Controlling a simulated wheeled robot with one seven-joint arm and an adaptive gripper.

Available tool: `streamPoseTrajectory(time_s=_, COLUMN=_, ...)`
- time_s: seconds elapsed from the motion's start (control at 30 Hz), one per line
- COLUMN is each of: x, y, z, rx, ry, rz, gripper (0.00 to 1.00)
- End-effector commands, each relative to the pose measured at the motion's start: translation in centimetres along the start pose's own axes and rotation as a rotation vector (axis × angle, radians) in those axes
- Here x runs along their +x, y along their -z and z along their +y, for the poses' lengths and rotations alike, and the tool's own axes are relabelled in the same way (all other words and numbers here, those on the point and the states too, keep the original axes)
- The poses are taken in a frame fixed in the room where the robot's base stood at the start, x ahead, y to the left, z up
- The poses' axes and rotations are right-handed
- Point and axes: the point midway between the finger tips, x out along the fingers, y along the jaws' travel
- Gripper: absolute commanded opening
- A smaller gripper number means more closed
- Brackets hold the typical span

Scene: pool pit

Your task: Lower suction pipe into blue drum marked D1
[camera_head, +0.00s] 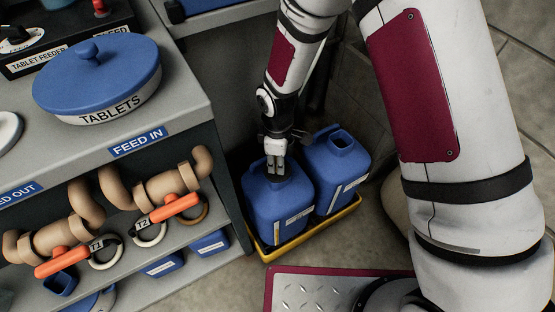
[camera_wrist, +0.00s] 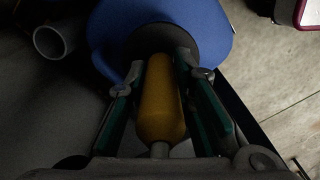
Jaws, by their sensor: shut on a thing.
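Two blue drums stand side by side in the head view, a left drum (camera_head: 280,208) and a right drum (camera_head: 338,170). Their labels are too small to read, so I cannot tell which is D1. My gripper (camera_head: 275,172) points down at the top of the left drum. In the wrist view my gripper (camera_wrist: 160,78) is shut on a yellow cylindrical grip (camera_wrist: 160,105), seemingly part of the suction pipe. A dark round piece (camera_wrist: 150,42) lies beyond it, over a blue drum (camera_wrist: 208,28). The pipe's lower end is hidden.
A yellow tray (camera_head: 300,240) holds both drums. A grey shelf unit (camera_head: 190,95) with valves and pipework stands close on the left. A red-edged metal plate (camera_head: 310,290) lies in front. A grey open pipe end (camera_wrist: 50,42) shows in the wrist view.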

Motion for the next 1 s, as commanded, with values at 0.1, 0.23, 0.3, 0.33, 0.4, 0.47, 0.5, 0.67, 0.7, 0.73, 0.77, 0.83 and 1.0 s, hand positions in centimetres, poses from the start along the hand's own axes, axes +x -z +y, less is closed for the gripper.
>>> streamPoseTrajectory(time_s=0.1, x=0.00, y=0.01, z=0.00, rx=0.000, ry=0.000, rz=0.000, gripper=0.00)
streamPoseTrajectory(time_s=0.23, x=-0.01, y=0.01, z=0.00, rx=0.000, ry=0.000, rz=0.000, gripper=0.00)
streamPoseTrajectory(time_s=0.3, x=0.00, y=0.01, z=0.01, rx=0.000, ry=0.000, rz=0.000, gripper=0.00)
streamPoseTrajectory(time_s=0.33, x=0.01, y=0.01, z=0.01, rx=0.000, ry=0.000, rz=0.000, gripper=0.00)
streamPoseTrajectory(time_s=0.4, x=0.08, y=0.01, z=0.01, rx=0.000, ry=0.000, rz=0.000, gripper=0.00)
streamPoseTrajectory(time_s=0.47, x=0.16, y=0.01, z=0.01, rx=0.000, ry=0.000, rz=0.000, gripper=0.00)
streamPoseTrajectory(time_s=0.5, x=0.23, y=0.01, z=0.01, rx=0.000, ry=0.000, rz=0.000, gripper=0.00)
streamPoseTrajectory(time_s=0.67, x=0.52, y=0.00, z=0.01, rx=0.000, ry=0.000, rz=0.000, gripper=0.00)
streamPoseTrajectory(time_s=0.7, x=0.57, y=0.00, z=0.01, rx=0.000, ry=0.000, rz=0.000, gripper=0.00)
streamPoseTrajectory(time_s=0.73, x=0.59, y=0.00, z=0.01, rx=0.000, ry=0.000, rz=0.000, gripper=0.00)
streamPoseTrajectory(time_s=0.77, x=0.61, y=0.00, z=0.00, rx=0.000, ry=0.000, rz=0.000, gripper=0.00)
streamPoseTrajectory(time_s=0.83, x=0.63, y=0.00, z=0.00, rx=0.000, ry=0.000, rz=0.000, gripper=0.00)
streamPoseTrajectory(time_s=1.0, x=0.67, y=-0.01, z=-0.02, rx=0.000, ry=0.000, rz=0.000, gripper=0.34)
